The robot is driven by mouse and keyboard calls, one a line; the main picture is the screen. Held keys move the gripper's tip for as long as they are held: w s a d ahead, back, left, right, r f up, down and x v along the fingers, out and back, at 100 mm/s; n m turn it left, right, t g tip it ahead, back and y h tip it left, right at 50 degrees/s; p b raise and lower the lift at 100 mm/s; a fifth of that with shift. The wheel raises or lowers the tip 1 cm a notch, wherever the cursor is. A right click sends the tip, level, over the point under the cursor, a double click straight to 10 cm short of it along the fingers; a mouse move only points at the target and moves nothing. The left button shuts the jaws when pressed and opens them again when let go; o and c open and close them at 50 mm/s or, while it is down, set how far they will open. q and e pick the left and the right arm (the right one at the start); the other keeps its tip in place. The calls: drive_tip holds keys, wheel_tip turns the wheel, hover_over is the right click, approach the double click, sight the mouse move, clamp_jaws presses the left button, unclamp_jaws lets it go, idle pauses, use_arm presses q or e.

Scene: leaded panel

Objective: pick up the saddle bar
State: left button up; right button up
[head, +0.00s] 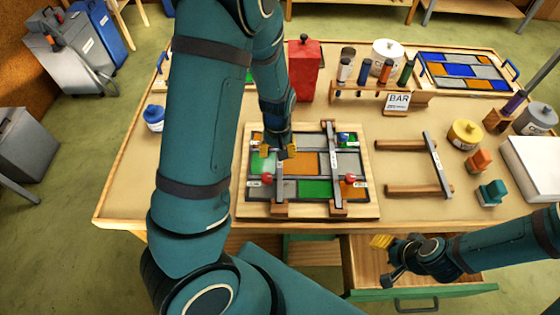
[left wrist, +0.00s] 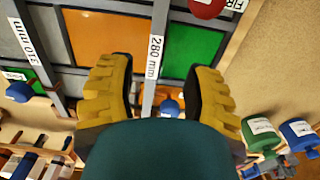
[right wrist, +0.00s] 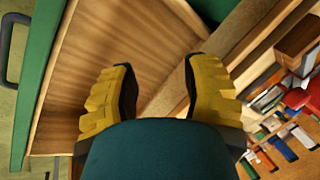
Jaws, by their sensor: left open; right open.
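Several grey bars with white labels are in the head view, and I cannot tell which the task means. One bar (head: 279,188), labelled 280 mm in the left wrist view (left wrist: 157,50), lies along the left part of a leaded panel (head: 305,163). A second bar (head: 333,178) lies on the panel's right part; its label reads 310 mm in the left wrist view (left wrist: 30,50). A third (head: 436,160) rests across two wooden supports. My left gripper (head: 275,150) is open above the first bar, which shows between its fingers. My right gripper (head: 385,248) is open and empty.
Red and blue knobs (head: 350,178) stand on the panel. An open drawer (head: 370,270) is below my right gripper. A BAR sign (head: 397,103), a bottle rack (head: 372,95) and a red container (head: 304,68) stand behind. Jars (head: 465,134) stand at right.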

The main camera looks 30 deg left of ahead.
use_arm(q)
drive_tip(key=f, duration=0.3)
drive_tip(key=w+f+b, duration=0.1)
drive_tip(key=f, duration=0.1)
drive_tip(key=shift+f, duration=0.3)
drive_tip(key=shift+d, duration=0.1)
drive_tip(key=shift+s, duration=0.1)
clamp_jaws()
